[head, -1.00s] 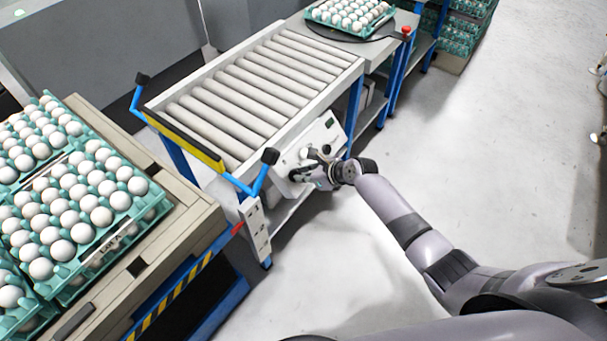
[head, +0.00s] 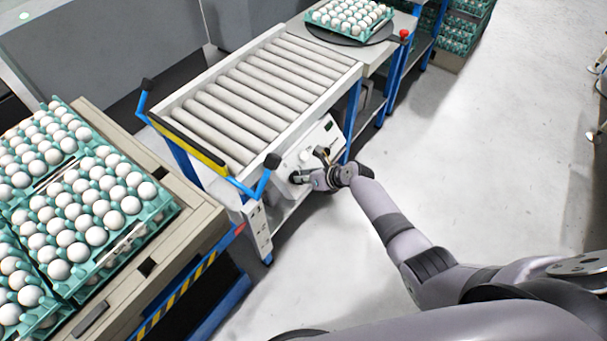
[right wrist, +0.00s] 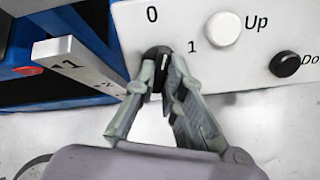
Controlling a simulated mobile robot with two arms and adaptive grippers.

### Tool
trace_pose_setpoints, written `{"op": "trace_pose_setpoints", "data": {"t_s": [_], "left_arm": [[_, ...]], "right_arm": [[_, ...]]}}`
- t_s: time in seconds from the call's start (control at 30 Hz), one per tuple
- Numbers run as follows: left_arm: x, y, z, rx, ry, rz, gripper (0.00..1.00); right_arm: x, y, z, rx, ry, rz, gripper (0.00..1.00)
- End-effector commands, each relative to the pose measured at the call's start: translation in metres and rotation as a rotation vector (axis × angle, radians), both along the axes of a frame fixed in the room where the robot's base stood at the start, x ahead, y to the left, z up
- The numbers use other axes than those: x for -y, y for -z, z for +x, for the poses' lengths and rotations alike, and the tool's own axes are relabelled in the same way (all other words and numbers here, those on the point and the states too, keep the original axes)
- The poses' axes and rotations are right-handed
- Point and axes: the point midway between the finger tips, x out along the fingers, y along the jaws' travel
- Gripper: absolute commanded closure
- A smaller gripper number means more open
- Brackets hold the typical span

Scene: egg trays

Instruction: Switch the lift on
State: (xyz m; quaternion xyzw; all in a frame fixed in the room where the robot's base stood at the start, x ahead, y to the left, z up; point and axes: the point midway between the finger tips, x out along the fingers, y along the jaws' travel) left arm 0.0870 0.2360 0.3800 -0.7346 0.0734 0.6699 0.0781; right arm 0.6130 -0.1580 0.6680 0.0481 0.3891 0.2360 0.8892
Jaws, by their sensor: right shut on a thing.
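The lift's white control panel (head: 326,138) is on the side of the roller table. In the right wrist view the panel (right wrist: 215,75) carries a black rotary knob (right wrist: 157,52) with the marks 0 and 1 beside it, a white Up button (right wrist: 222,28) and a black button (right wrist: 285,64) whose label is partly cut off. My right gripper (right wrist: 160,75) is shut on the knob, one finger on each side. The fingers partly hide the knob, and I cannot tell where it points. In the head view my right gripper (head: 300,177) is at the panel's lower left.
The roller table (head: 235,100) has a blue and yellow bar (head: 190,143) at its near end. Egg trays (head: 125,240) fill the cart at the left. Another egg tray (head: 340,25) stands beyond the rollers. The floor (head: 450,150) at right is clear.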

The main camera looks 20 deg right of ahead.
Motion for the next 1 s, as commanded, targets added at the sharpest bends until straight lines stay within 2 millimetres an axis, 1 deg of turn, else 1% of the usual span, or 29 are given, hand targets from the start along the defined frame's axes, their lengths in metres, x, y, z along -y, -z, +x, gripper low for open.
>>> {"op": "trace_pose_setpoints", "data": {"t_s": [0.03,0.57,1.0], "left_arm": [[0.000,-0.005,0.000,0.000,0.000,0.000,0.60],[0.000,-0.032,0.000,0.000,0.001,0.000,0.60],[0.000,-0.054,0.000,0.000,0.001,0.000,0.60]], "right_arm": [[0.000,-0.003,0.001,-0.010,0.016,0.014,1.00],[0.000,-0.003,0.000,-0.123,0.182,0.160,1.00],[-0.001,-0.003,0.000,-0.245,0.357,0.314,1.00]]}}
